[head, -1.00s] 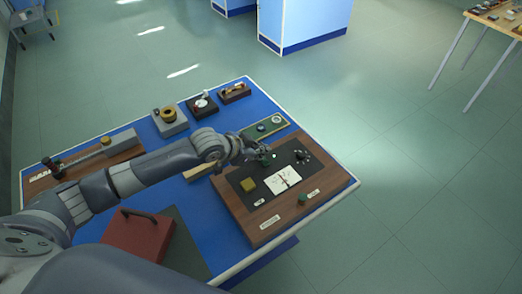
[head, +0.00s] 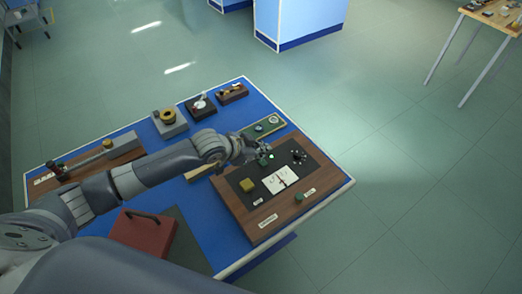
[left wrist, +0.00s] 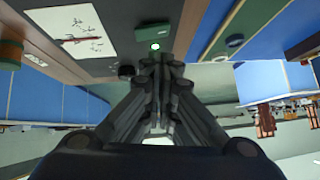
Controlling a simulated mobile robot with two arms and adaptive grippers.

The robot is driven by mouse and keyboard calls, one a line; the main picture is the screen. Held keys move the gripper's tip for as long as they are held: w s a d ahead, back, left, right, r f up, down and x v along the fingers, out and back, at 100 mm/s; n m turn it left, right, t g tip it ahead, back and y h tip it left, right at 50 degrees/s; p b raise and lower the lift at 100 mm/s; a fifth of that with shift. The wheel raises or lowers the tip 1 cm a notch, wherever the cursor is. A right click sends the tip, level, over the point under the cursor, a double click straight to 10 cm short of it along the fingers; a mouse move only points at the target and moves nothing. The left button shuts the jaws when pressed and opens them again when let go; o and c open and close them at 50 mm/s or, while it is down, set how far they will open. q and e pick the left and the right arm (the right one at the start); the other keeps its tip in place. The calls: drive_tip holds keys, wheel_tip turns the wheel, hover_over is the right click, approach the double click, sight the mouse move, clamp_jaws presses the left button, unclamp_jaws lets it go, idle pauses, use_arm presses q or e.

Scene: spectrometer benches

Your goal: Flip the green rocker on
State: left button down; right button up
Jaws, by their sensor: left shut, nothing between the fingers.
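The green rocker (head: 263,161) is on the dark panel of a wooden board (head: 236,208), partly hidden by my left gripper in the head view. In the left wrist view it appears as a green block (left wrist: 155,32) with a small bright light (left wrist: 155,46) beside it. My left gripper (head: 254,152) is over the panel's far left edge, close to the rocker. In the left wrist view its fingertips (left wrist: 160,60) are together, empty, just below the rocker and light. I cannot tell whether they touch the rocker. My right gripper is not in view.
A green knob (head: 299,197) sits on the board's wood. A red box (head: 143,232) stands at the bench's front left. Open floor lies right.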

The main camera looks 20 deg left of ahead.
use_arm(q)
wheel_tip(320, 180, up, 2)
drive_tip(key=shift+r+p, duration=0.1)
drive_tip(key=shift+p, duration=0.5)
drive_tip(key=shift+a+r, duration=0.1)
drive_tip(key=shift+a, duration=0.25)
drive_tip(key=a+b+v, duration=0.1)
drive_tip(key=b+v, duration=0.1)
drive_tip(key=v, duration=0.7)
drive_tip(key=shift+w+a, duration=0.25)
drive_tip(key=shift+w, duration=0.1)
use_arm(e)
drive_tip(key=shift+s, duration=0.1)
use_arm(q)
drive_tip(key=shift+r, duration=0.1)
